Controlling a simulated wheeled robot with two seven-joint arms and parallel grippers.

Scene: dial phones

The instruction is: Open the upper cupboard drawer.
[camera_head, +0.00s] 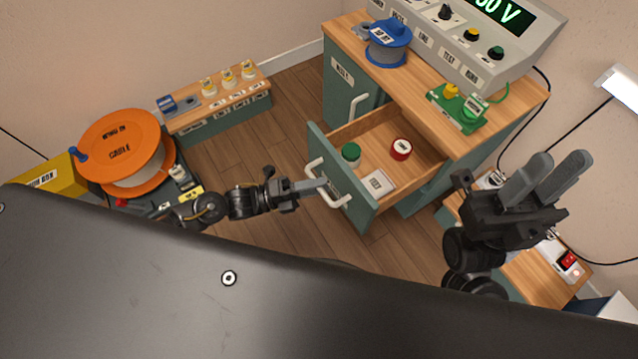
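The upper drawer (343,187) of the green cupboard (345,88) is pulled well out, and its wooden inside shows. A pale curved handle (338,201) is on its front. My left gripper (318,185) is at the handle, with its fingertips close together across the bar; it looks shut on it, though the contact is small in view. In the drawer lie a green-capped jar (351,153), a red and white round item (401,149) and a white labelled box (378,183). My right gripper (545,178) is raised on the right, fingers apart and empty.
A voltage console (470,35), a blue spool (388,45) and a green block (458,108) are on the cupboard top. A lower bench (540,265) is at right. An orange cable reel (125,150) and small shelf (215,98) are at left. Wooden floor (270,150) is clear between.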

